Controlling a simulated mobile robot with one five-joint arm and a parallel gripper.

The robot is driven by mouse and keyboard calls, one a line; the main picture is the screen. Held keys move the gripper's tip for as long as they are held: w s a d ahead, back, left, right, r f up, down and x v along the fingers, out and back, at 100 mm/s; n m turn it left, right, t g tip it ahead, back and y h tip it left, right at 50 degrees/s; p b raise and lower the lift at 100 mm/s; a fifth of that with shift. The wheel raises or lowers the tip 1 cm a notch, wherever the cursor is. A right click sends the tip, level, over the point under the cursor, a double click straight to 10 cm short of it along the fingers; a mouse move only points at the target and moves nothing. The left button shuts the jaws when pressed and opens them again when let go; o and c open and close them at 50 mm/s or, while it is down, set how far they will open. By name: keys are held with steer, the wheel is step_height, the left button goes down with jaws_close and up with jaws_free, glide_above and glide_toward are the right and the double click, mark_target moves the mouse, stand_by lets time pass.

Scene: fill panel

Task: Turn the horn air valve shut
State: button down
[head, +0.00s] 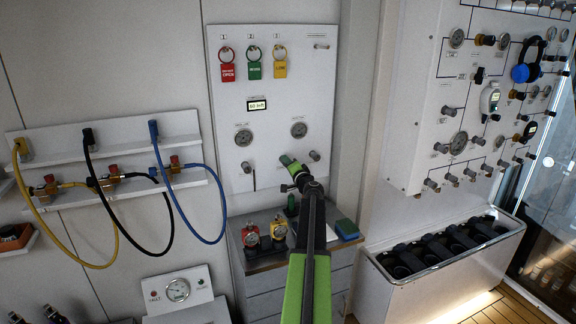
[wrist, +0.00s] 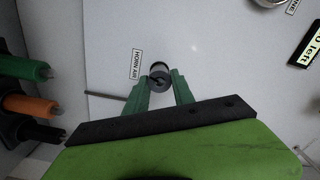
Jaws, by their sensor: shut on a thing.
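The horn air valve (wrist: 159,72) is a small round grey knob on the pale panel, beside a printed "HORN AIR" label in the wrist view. My gripper (wrist: 166,84) has its two green fingers around the knob, one on each side, shut on it. In the head view my gripper (head: 287,163) reaches the lower part of the white panel (head: 300,90), where it hides most of the knob. How far the knob is turned cannot be told.
Other grey knobs (head: 315,155) sit close on both sides. Two gauges and a "60 left" display (head: 257,105) are above. A drawer cabinet (head: 262,262) with red and yellow regulators stands below. Hoses hang at left; a larger valve panel (head: 425,110) is at right.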

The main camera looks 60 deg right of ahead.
steer(key=shift+w+a+f+m, duration=0.1)
steer(key=shift+m, duration=7.9)
steer(key=shift+w+a+f+m, duration=0.1)
steer(key=shift+m, duration=7.9)
steer(key=c, duration=1.1)
jaws_free()
